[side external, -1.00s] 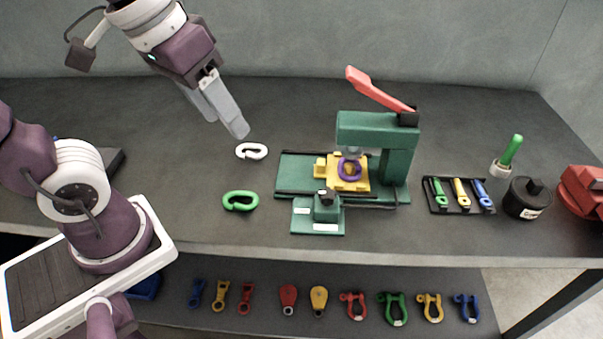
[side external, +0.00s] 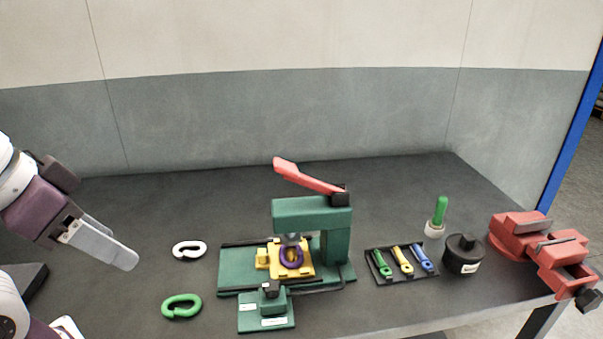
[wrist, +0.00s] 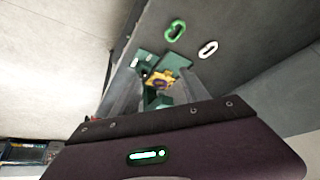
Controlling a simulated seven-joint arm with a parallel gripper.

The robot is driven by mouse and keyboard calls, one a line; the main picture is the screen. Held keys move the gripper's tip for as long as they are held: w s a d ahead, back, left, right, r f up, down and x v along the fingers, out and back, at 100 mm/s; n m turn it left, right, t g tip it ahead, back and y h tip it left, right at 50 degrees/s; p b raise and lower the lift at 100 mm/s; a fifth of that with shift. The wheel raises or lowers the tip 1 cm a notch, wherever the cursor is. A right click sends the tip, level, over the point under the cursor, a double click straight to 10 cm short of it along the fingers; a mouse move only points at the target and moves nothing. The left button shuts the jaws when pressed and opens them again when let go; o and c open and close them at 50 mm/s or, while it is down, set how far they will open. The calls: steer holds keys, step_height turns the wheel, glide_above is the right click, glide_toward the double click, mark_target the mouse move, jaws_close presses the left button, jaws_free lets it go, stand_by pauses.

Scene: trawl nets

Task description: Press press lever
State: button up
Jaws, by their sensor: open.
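The press lever (side external: 308,178) is a red handle on top of the green press (side external: 312,210). It is raised, slanting up to the left from its dark pivot. A yellow block (side external: 304,262) with a purple link (side external: 291,257) sits under the press head. My gripper (side external: 124,258) is at the left, well apart from the lever, fingers pointing down and right. In the wrist view, my gripper (wrist: 155,75) has its fingers apart with nothing held. The press shows between and beyond them; I cannot make out the lever there.
A white link (side external: 189,243) and a green link (side external: 181,299) lie between my gripper and the press. Right of the press are a tray of coloured tools (side external: 402,264), a green-handled tool (side external: 440,212), a black pot (side external: 463,256) and a red vise (side external: 530,238).

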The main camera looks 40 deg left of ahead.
steer(key=shift+c, duration=0.3)
steer(key=shift+w+d+r, duration=0.1)
steer(key=shift+w+r, duration=0.05)
steer(key=shift+w, duration=0.05)
steer(key=c, duration=0.4)
steer(key=w+r+m+h, duration=0.1)
steer(key=w+r, duration=0.1)
steer(key=w, duration=0.1)
steer(key=w+d+r+m+h, duration=0.1)
steer(key=w+r, duration=0.1)
steer(key=w, duration=0.1)
steer(key=w+d+r+m+h, duration=0.1)
steer(key=w, duration=0.3)
steer(key=shift+w+d+r+m+g, duration=0.1)
steer(key=shift+d+r+m+g, duration=0.15)
steer(key=shift+r+m+g, duration=0.15)
jaws_close()
steer(key=w+a+r+m+t+h, duration=0.1)
steer(key=w+a+r+m+h, duration=0.1)
steer(key=w, duration=0.6)
steer(key=w+a+r+m+t+h, duration=0.1)
steer(key=w+a+r+m, duration=0.1)
steer(key=w, duration=0.6)
steer(key=shift+w+r+m+h, duration=0.3)
steer(key=shift+r+m+h, duration=0.1)
steer(key=shift+r+m, duration=0.25)
